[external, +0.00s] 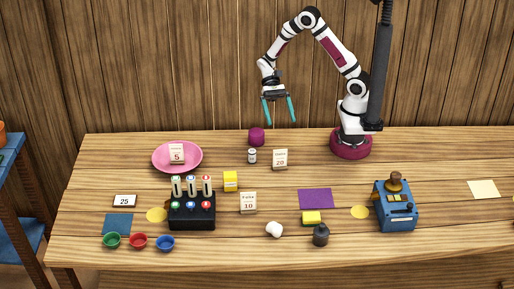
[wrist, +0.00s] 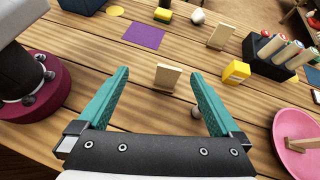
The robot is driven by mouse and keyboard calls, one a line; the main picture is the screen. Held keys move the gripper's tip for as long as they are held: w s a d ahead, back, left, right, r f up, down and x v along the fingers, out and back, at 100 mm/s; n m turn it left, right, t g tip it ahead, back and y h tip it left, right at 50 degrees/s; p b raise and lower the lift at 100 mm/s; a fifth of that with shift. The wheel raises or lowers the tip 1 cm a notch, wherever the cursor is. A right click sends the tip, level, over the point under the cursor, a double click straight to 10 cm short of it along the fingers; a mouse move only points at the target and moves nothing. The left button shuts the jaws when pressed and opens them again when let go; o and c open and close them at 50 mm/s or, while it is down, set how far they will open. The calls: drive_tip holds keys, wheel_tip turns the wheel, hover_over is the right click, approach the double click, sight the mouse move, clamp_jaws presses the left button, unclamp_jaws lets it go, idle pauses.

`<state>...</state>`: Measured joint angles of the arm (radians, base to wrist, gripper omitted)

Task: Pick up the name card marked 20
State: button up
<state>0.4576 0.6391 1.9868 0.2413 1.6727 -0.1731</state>
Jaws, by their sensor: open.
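The name card marked 20 (external: 280,160) stands upright on the table, right of a small white jar (external: 252,156). In the wrist view a card (wrist: 167,77) showing its plain back stands ahead of and between the fingers; by its position it appears to be the same one. My gripper (external: 279,110) is open and empty, in the air above and behind the card. In the wrist view its two teal fingers (wrist: 160,95) are spread wide. Other cards are marked 5 (external: 177,154), 10 (external: 248,203) and 25 (external: 124,201); the 5 is on the pink plate (external: 158,166).
A magenta pot (external: 256,137) stands behind the jar. A yellow block (external: 230,181) and a black rack (external: 190,222) are at front left. A purple mat (external: 316,198) and a blue device (external: 396,213) are at front right.

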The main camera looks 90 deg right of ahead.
sight(280, 151)
wheel_tip(280, 151, down, 4)
drive_tip(key=w+d+r+m+t+y, duration=0.1)
drive_tip(key=w+m+y, duration=0.1)
drive_tip(key=x, duration=0.4)
drive_tip(key=f+x, duration=0.1)
drive_tip(key=x, duration=0.7)
drive_tip(key=shift+s+d+f, duration=0.15)
drive_tip(key=shift+d+f, duration=0.05)
drive_tip(key=shift+d, duration=0.15)
clamp_jaws()
